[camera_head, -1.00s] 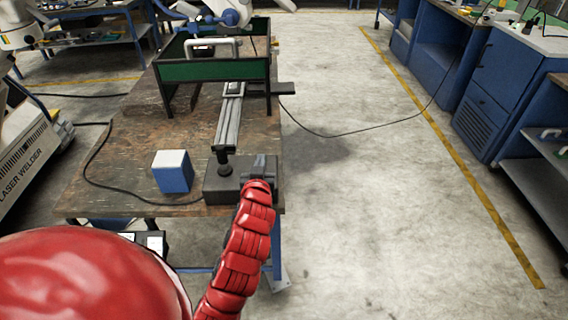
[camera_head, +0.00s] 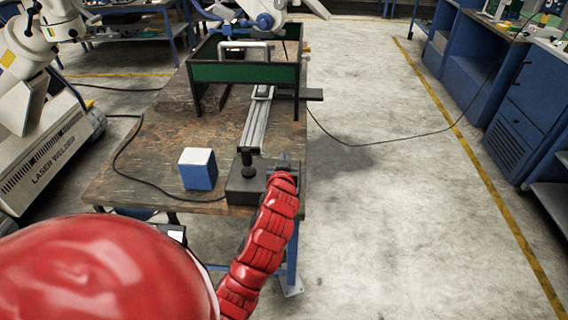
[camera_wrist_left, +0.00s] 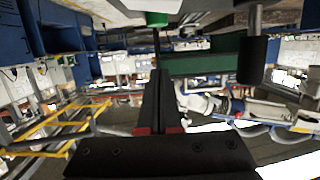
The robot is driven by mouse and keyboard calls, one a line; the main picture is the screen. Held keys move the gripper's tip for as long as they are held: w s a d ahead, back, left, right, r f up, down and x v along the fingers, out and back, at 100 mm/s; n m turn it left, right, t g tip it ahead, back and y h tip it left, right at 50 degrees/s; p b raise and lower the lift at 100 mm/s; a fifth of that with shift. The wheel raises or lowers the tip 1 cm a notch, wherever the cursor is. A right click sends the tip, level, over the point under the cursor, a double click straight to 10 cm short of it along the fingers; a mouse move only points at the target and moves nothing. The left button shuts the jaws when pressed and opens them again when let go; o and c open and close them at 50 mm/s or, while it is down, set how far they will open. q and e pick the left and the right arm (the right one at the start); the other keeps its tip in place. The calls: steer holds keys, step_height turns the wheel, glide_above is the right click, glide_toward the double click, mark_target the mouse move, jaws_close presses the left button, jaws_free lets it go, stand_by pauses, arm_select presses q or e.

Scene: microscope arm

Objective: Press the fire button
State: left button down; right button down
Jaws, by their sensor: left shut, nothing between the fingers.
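A dark control box (camera_head: 240,188) sits at the near right corner of the worn table, with a black joystick (camera_head: 248,165) upright on it. My left gripper (camera_head: 284,162) is over the right side of this box; its red arm hides part of the box. In the left wrist view, which looks upside down, my shut, empty fingers (camera_wrist_left: 157,75) point toward a green round button (camera_wrist_left: 157,18) at the top edge. It looks like the fire button. A gap shows between fingertips and button. The joystick's black grip (camera_wrist_left: 258,60) is to the right. My right gripper is not in view.
A blue-and-white cube (camera_head: 198,170) is left of the box. A green-panelled frame (camera_head: 243,72) and a metal rail (camera_head: 257,122) lie behind it on the table. A black cable (camera_head: 127,172) runs along the left. The floor (camera_head: 370,210) to the right is clear.

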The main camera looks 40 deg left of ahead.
arm_select(q)
steer(key=p+x, duration=0.1)
steer(key=x, duration=0.3)
steer(key=shift+w+r, duration=0.1)
step_height(320, 180, down, 3)
steer(key=shift+r+p, duration=0.15)
steer(key=shift+p, duration=0.15)
steer(key=shift+f, duration=0.75)
